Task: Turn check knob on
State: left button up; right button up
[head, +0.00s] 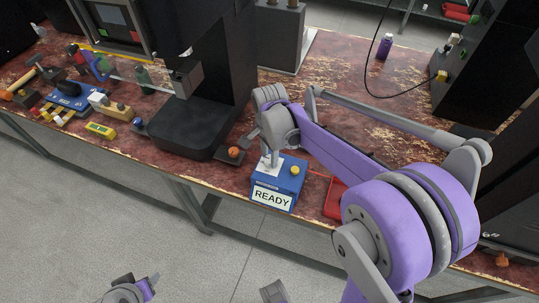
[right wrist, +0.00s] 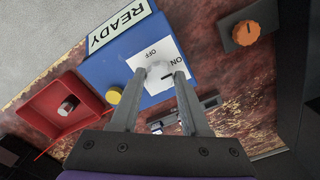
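The blue check box (head: 284,184) stands at the table's front edge with a READY sign (head: 272,197) and a yellow button (head: 295,170). In the right wrist view, its white plate (right wrist: 146,90) carries the words OFF and ON. The pale check knob (right wrist: 158,71) sits on this plate, partly hidden by my fingers. Its exact setting is hard to read. My right gripper (right wrist: 160,73) reaches down over the plate, one finger on each side of the knob, with no clear gap. The same gripper (head: 270,163) shows in the head view.
A red tray (head: 334,198) lies right of the box, with a button in it (right wrist: 68,105). An orange knob (head: 234,152) on a dark housing is close on the left. A black machine (head: 190,127) stands behind it. Tools and small boxes crowd the table's left end.

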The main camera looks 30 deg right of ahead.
aim_at(269, 161)
jog(key=o, duration=0.4)
notch_tip(269, 161, up, 11)
jog(key=shift+f+p, duration=0.1)
jog(key=shift+p, duration=0.45)
dwell(0.3)
jog(key=s+a+f+n+t+p, duration=0.1)
jog(key=s+a+n, duration=0.1)
jog(key=s+n, duration=0.3)
jog(key=s+a+f+n+t+p, duration=0.1)
jog(key=s+a+n+t+p, duration=0.1)
jog(key=s+n, duration=0.3)
jog(key=s+a+f+n+t+p, duration=0.1)
jog(key=s+a+n+t, duration=0.1)
jog(key=s+n, duration=0.3)
jog(key=shift+s+a+f+n, duration=0.35)
jog(key=shift+a+f+n, duration=0.1)
jog(key=shift+n, duration=0.45)
